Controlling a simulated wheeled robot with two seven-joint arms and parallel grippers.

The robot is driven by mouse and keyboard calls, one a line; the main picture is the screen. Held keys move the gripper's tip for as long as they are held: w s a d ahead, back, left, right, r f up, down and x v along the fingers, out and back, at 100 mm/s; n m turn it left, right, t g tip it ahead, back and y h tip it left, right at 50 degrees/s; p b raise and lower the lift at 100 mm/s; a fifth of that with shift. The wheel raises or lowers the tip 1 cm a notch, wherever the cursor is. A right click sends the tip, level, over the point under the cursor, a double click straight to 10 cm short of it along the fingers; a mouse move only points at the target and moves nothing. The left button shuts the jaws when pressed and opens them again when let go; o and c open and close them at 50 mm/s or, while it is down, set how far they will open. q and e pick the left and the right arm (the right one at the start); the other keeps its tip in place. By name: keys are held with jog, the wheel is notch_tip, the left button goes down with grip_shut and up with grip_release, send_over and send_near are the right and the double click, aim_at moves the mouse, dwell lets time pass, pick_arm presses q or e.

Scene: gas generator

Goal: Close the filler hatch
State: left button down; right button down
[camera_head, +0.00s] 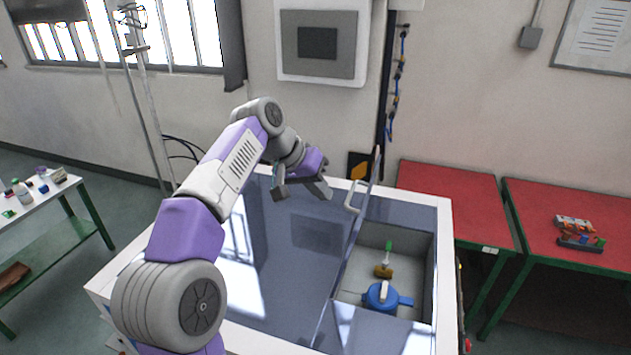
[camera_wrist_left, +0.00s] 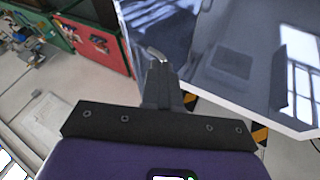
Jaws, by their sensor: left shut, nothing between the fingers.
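The filler hatch (camera_head: 368,188) stands raised at the left side of an open compartment (camera_head: 424,262) in the generator top. I see it nearly edge-on in the head view. Its pale curved handle (camera_head: 352,197) is on its left face. My left gripper (camera_head: 322,190) is shut and empty, to the left of the handle, above the dark top. In the left wrist view the closed fingers (camera_wrist_left: 160,78) have a light curved piece just beyond their tips, which looks like the handle; I cannot tell whether they touch. My right gripper is not in view.
Inside the compartment are a blue valve (camera_head: 382,297) and a brass valve with a green lever (camera_head: 384,270). The glossy generator top (camera_head: 290,265) is clear. Red tables (camera_head: 455,190) stand to the right. A green bench (camera_head: 45,240) is at the left.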

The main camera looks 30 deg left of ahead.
pick_arm(q)
jog(key=w+d+f, duration=0.3)
jog(key=d+f, duration=0.1)
jog(key=d, duration=0.1)
jog(key=shift+w, duration=0.25)
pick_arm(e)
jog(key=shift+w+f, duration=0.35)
pick_arm(q)
jog(key=shift+s+d, duration=0.1)
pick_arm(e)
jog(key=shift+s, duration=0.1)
